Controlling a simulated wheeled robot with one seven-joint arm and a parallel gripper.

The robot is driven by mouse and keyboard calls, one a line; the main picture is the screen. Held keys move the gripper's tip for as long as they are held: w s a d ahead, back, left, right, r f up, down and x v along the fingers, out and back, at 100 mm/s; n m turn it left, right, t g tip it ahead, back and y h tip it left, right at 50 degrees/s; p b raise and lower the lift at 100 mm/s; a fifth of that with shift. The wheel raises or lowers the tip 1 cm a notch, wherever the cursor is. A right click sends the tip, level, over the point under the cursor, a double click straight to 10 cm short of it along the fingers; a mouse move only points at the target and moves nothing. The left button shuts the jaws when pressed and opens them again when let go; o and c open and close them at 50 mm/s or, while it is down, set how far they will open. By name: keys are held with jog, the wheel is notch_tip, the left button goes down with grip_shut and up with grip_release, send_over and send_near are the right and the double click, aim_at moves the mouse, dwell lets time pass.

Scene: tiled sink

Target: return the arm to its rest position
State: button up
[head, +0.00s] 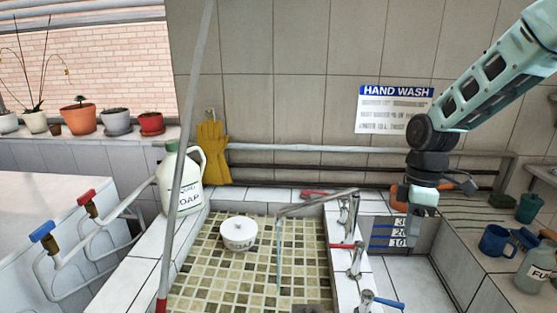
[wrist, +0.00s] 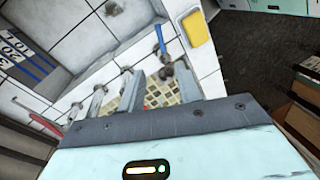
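My gripper (head: 423,208) hangs from my arm at the right side of the head view, in front of the tiled wall and near the depth-marked basin. In the wrist view my gripper (wrist: 160,88) shows two grey fingers set apart, with sink tiles visible between them and nothing held. The arm comes in from the upper right and bends at a dark joint above the gripper. The fingertips are too small to make out in the head view.
A tiled sink (head: 205,280) holds a white soap pot (head: 239,233). Metal taps (head: 356,260) stand right of it. A soap jug (head: 181,185) and yellow gloves (head: 213,152) are at left. A blue mug (head: 494,241) and bottle (head: 535,268) stand on the right counter.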

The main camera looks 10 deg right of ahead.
jog(key=s+a+r+m+t, duration=0.1)
jog(key=s+a+r, duration=0.1)
jog(key=s+a, duration=0.7)
jog(key=s+a+r+m, duration=0.1)
jog(key=s+a+m, duration=0.1)
jog(key=s+a, duration=0.8)
jog(key=a, duration=0.5)
jog(key=shift+s+r+m+t+h, duration=0.15)
jog(key=shift+r+m+t+h, duration=0.15)
jog(key=shift+r+t, duration=0.1)
jog(key=shift+d+f, duration=0.1)
